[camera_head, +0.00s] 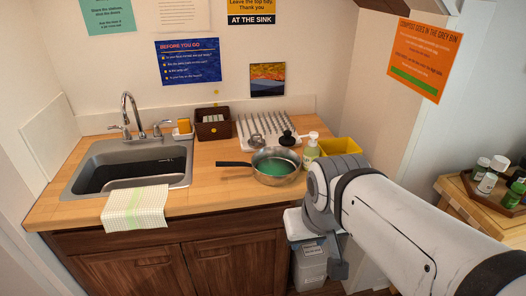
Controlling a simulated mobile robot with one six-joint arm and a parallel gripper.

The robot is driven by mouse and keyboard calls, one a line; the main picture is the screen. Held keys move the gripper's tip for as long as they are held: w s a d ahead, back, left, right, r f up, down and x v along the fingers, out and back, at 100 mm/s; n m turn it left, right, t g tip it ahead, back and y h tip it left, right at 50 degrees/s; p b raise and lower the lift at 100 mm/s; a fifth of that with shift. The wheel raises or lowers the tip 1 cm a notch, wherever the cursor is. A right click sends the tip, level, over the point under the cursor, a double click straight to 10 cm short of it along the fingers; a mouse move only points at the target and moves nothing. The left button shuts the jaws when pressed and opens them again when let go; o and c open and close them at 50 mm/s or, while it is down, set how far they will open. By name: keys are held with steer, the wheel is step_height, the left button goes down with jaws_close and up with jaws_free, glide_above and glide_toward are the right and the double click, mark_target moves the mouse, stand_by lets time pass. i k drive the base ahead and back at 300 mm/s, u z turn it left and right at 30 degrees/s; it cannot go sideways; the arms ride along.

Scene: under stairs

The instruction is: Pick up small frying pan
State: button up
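The small frying pan (276,167) stands upright on the wooden counter, right of the sink. It has a silver rim, a green inside and a black handle (234,164) that points left. My white and grey arm comes in from the lower right, and its visible end is right of and in front of the pan, apart from it. My gripper's fingers cannot be made out in this view.
A soap bottle (311,152) and a yellow tub (339,147) stand close right of the pan. A drying rack (277,127) with items is behind it. The sink (130,168) with a draped towel (135,207) is left. A bin (309,262) stands below.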

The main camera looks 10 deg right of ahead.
mark_target(275, 165)
steer(key=i, duration=0.9)
steer(key=u, duration=0.05)
